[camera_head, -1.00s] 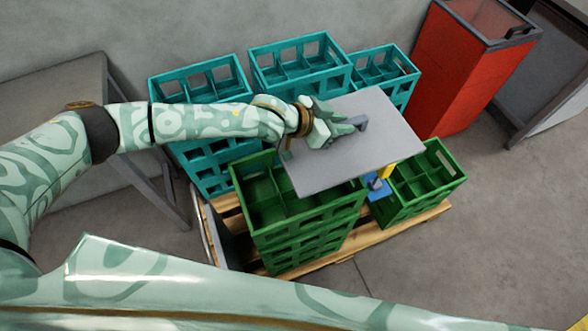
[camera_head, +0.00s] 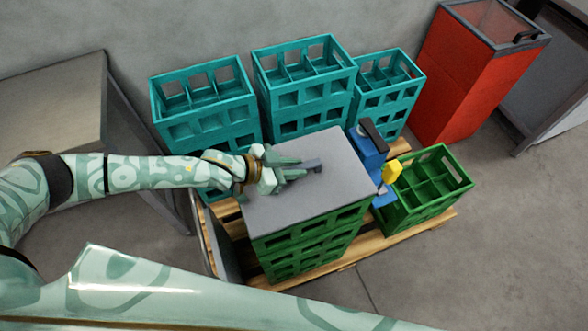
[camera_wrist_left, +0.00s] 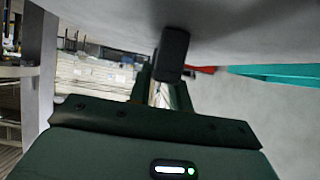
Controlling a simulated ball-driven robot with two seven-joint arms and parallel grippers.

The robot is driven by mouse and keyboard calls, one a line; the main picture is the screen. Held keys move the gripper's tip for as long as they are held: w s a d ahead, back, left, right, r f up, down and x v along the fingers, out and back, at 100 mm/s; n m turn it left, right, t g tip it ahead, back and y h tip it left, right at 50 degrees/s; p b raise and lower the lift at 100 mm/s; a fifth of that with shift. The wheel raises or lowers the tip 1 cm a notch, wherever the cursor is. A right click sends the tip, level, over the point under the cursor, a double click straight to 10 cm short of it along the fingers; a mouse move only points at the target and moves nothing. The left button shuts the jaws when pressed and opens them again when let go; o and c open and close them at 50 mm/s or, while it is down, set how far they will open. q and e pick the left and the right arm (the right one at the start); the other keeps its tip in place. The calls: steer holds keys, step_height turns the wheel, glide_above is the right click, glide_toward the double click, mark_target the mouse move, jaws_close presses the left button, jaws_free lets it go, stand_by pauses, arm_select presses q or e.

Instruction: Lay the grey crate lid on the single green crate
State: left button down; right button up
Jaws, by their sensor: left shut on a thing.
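The grey crate lid (camera_head: 290,195) is a flat panel with a dark handle (camera_head: 315,166); the handle also shows in the left wrist view (camera_wrist_left: 172,52). My left gripper (camera_head: 300,170) is shut on this handle from the left. The lid covers the top of the tall green crate stack (camera_head: 312,245); I cannot tell whether it rests there or hovers just above. The single green crate (camera_head: 436,208) stands right of the stack, open on top, its compartments showing. My right gripper is not in view.
A blue object with a dark top (camera_head: 368,150) and a yellow part (camera_head: 391,171) stands between lid and single crate. Teal crates (camera_head: 205,105) stand behind. The wooden pallet (camera_head: 375,243) is below. A red bin (camera_head: 465,75) stands back right; floor at right is clear.

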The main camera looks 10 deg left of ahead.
arm_select(q)
steer(key=shift+w+f, duration=0.1)
steer(key=shift+f, duration=0.55)
steer(key=shift+r, duration=0.1)
steer(key=c, duration=1.3)
jaws_free()
